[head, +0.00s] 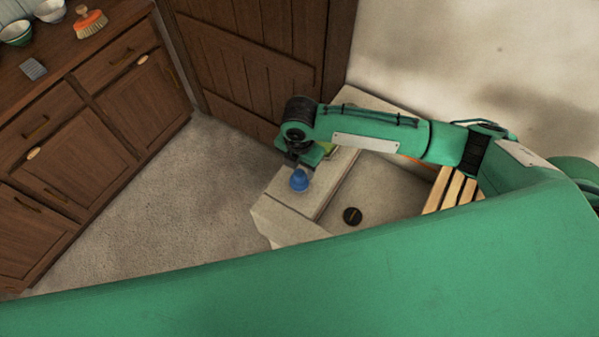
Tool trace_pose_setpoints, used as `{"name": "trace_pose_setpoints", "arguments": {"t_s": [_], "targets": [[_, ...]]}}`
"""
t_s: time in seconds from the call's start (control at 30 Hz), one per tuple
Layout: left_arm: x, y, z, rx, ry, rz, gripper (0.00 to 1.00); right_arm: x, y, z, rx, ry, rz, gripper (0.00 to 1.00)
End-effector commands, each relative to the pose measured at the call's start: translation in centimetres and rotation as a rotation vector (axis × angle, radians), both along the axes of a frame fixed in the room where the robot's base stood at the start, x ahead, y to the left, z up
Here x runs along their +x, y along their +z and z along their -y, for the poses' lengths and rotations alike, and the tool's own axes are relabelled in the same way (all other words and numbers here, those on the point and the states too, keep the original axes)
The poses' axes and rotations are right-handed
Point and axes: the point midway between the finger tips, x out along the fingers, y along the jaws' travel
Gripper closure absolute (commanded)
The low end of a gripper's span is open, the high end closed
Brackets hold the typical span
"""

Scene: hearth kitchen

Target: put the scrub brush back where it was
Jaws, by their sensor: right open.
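A brush with an orange back and pale bristles (90,23) lies on the wooden counter at the top left, far from my grippers. My right gripper (303,160) is over the left rim of the pale stone basin (290,212) and is open. A small blue rounded object (299,181) shows directly below it; I cannot tell whether they touch. My own arm hides part of the basin. My left gripper is not in view.
Bowls (17,32) and a small grey block (33,69) share the counter (60,45). A dark round disc (352,216) lies in the basin. A slatted wooden rack (450,190) is at its right. The floor (170,205) between counter and basin is clear.

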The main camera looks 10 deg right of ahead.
Motion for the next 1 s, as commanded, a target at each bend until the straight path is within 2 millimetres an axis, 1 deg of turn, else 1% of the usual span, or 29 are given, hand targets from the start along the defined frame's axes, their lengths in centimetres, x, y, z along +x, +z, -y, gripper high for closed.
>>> {"name": "trace_pose_setpoints", "arguments": {"t_s": [0.03, 0.2, 0.3, 0.4, 0.5, 0.6, 1.0], "targets": [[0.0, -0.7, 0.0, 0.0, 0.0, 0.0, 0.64, 0.1, 0.9, 0.0, 0.001, 0.002, 0.004, 0.49], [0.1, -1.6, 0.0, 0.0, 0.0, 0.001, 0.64, 0.1, 4.5, 0.0, 0.002, 0.002, 0.004, 0.49], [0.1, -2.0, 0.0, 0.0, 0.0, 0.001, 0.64, 0.1, 6.2, 0.0, 0.001, 0.0, 0.003, 0.49], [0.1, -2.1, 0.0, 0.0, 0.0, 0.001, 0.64, 0.0, 7.3, 0.0, 0.001, 0.001, 0.001, 0.49], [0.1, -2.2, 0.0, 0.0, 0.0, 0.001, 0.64, 0.0, 7.9, 0.0, 0.0, 0.0, 0.0, 0.49], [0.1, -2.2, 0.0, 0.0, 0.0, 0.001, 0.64, 0.0, 8.2, 0.0, 0.0, 0.0, 0.0, 0.49], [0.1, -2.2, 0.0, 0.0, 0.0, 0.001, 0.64, 0.0, 8.1, 0.0, 0.001, 0.0, -0.001, 0.49]]}}
